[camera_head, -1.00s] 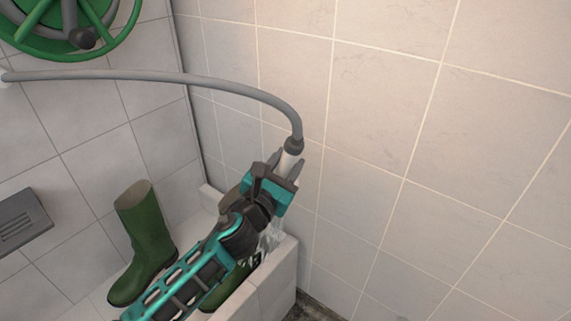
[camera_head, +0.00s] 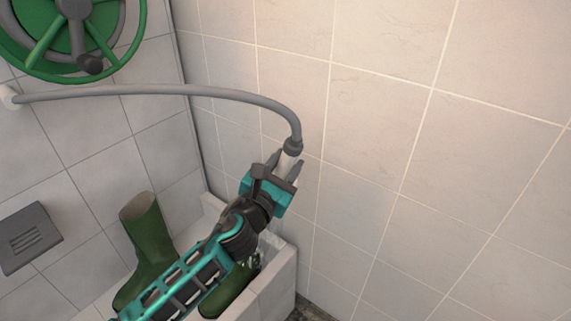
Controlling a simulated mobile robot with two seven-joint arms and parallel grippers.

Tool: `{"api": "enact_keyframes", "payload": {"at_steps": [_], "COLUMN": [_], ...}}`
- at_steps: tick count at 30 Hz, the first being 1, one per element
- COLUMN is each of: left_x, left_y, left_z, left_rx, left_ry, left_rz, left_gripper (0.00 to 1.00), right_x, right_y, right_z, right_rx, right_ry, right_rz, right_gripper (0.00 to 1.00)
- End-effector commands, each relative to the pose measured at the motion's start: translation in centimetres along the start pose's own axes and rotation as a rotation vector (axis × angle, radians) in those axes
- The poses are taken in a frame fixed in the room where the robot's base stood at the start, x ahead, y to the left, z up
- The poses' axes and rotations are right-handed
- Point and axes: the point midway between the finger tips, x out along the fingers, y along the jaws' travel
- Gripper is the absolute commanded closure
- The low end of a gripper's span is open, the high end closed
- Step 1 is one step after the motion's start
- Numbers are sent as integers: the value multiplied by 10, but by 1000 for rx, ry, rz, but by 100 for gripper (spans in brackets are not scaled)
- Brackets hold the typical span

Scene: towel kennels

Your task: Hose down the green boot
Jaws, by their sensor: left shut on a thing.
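One green boot (camera_head: 148,243) stands upright in the low tiled basin, to the left of my left arm. A second green boot (camera_head: 229,291) is mostly hidden behind that arm, near the basin's right wall. My left gripper (camera_head: 286,172) is shut on the hose's pale nozzle end (camera_head: 290,163), above the basin. The grey hose (camera_head: 200,91) arcs from the wall fitting at the left to the gripper. A faint pale trace, like water, shows below the gripper near the second boot. My right gripper is not in view.
A green hose reel (camera_head: 73,35) is on the wall at the upper left. A grey slotted box (camera_head: 30,238) is on the left wall. The basin's pale rim (camera_head: 270,291) lies at the lower right of my arm. The tiled wall at right is bare.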

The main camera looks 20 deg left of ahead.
Motion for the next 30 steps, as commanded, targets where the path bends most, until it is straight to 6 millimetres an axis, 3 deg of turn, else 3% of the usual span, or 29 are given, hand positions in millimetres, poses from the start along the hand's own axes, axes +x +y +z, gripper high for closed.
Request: {"api": "enact_keyframes", "payload": {"at_steps": [3,30], "left_x": [1,-29], "left_y": [3,9], "left_z": [10,7], "left_rx": [0,0], "left_ry": [-4,-5], "left_rz": [1,1], "left_gripper": [100,100], "right_x": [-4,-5], "right_y": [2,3], "right_z": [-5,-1], "right_rx": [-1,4], "right_ry": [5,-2], "right_rz": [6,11], "right_gripper": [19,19]}}
